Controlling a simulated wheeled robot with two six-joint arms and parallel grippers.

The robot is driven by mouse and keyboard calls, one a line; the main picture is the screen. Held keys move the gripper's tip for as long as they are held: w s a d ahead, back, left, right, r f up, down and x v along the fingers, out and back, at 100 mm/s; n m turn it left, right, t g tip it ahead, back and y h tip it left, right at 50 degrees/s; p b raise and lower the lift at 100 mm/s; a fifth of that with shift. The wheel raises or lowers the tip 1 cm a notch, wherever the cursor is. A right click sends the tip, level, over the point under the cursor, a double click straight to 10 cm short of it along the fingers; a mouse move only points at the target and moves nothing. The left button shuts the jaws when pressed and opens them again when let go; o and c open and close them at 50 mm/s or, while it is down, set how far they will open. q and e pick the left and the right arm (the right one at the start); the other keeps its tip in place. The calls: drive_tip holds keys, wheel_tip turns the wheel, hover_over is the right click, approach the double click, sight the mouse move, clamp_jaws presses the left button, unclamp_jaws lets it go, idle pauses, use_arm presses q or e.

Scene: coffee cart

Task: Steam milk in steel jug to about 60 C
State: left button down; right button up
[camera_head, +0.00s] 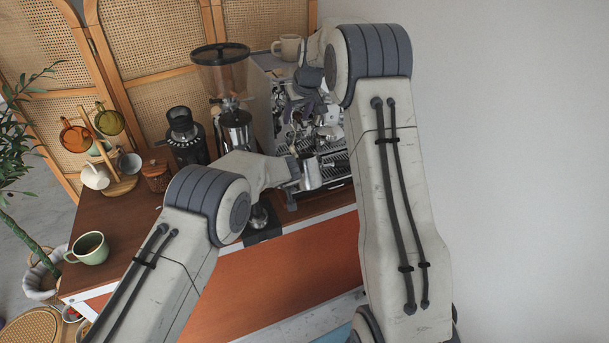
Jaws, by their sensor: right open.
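The steel jug (311,172) is in front of the espresso machine (268,67), near the drip tray's front edge. My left gripper (292,178) is at the jug's left side and appears shut on it; the handle is largely hidden by the fingers. My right gripper (302,100) is open at the upper front of the machine, close to its controls. Whether it touches a control is too small to tell. The steam wand cannot be told apart clearly among the shiny parts, and the milk inside the jug is not visible.
A grinder (222,75) and a smaller dark grinder (185,135) stand left of the machine. A mug tree (122,185) and a green cup (90,248) are at the counter's left. A cup (288,47) sits on the machine. The wall at right is bare.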

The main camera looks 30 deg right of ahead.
use_arm(q)
drive_tip(key=shift+d+r, duration=0.1)
drive_tip(key=shift+r, duration=0.15)
use_arm(e)
drive_tip(key=shift+r, duration=0.15)
drive_tip(key=shift+r, duration=3.95)
use_arm(q)
drive_tip(key=shift+f, duration=0.15)
use_arm(e)
drive_tip(key=shift+f, duration=0.1)
drive_tip(key=shift+f+b, duration=0.9)
drive_tip(key=shift+b, duration=0.05)
drive_tip(key=shift+f+b, duration=4.55)
use_arm(q)
drive_tip(key=s+f, duration=0.7)
drive_tip(key=shift+s+f, duration=0.15)
drive_tip(key=shift+s, duration=0.25)
